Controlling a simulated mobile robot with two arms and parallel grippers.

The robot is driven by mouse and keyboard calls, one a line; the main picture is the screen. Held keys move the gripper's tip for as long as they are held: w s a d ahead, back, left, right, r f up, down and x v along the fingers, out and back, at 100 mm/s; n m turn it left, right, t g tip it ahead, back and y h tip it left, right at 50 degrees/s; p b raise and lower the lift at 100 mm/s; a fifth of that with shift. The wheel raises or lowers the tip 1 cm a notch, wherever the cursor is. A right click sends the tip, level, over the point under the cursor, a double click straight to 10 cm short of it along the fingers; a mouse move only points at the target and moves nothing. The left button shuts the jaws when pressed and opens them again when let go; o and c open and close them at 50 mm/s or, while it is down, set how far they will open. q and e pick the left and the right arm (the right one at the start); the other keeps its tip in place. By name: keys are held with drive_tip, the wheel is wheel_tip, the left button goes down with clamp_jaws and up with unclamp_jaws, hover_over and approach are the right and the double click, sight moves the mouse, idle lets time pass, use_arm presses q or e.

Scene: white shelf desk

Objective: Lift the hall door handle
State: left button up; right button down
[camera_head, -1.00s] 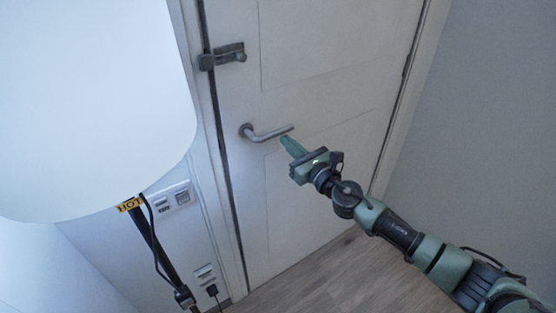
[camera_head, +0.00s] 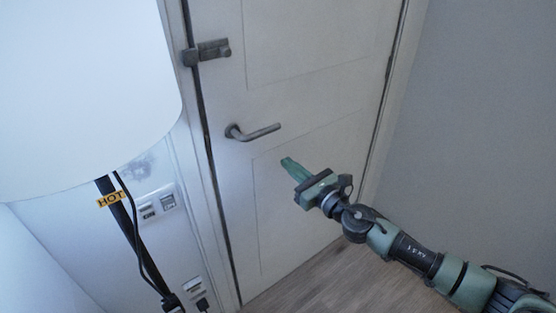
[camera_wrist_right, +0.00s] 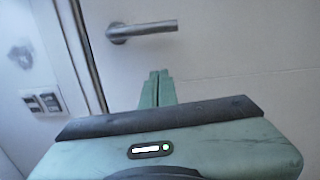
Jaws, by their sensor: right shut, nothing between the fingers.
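The door handle (camera_head: 256,132) is a grey metal lever on the white hall door (camera_head: 310,75), pointing right and sitting close to level. My right gripper (camera_head: 286,163) is shut and empty. Its tips are below and to the right of the lever's free end, apart from it. In the right wrist view the handle (camera_wrist_right: 143,30) is above the shut green fingers (camera_wrist_right: 158,76), with a gap between them. The door looks closed. My left gripper is not in view.
A slide bolt (camera_head: 207,51) is on the door's left edge above the handle. A large white lamp shade (camera_head: 85,85) with a HOT label (camera_head: 111,198) on its dark pole fills the left. Wall switches (camera_head: 158,203) sit left of the frame. A grey wall (camera_head: 480,130) is at right.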

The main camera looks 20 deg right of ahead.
drive_tip(key=shift+b+v, duration=0.35)
drive_tip(key=shift+v, duration=1.85)
drive_tip(key=shift+d+f, duration=0.1)
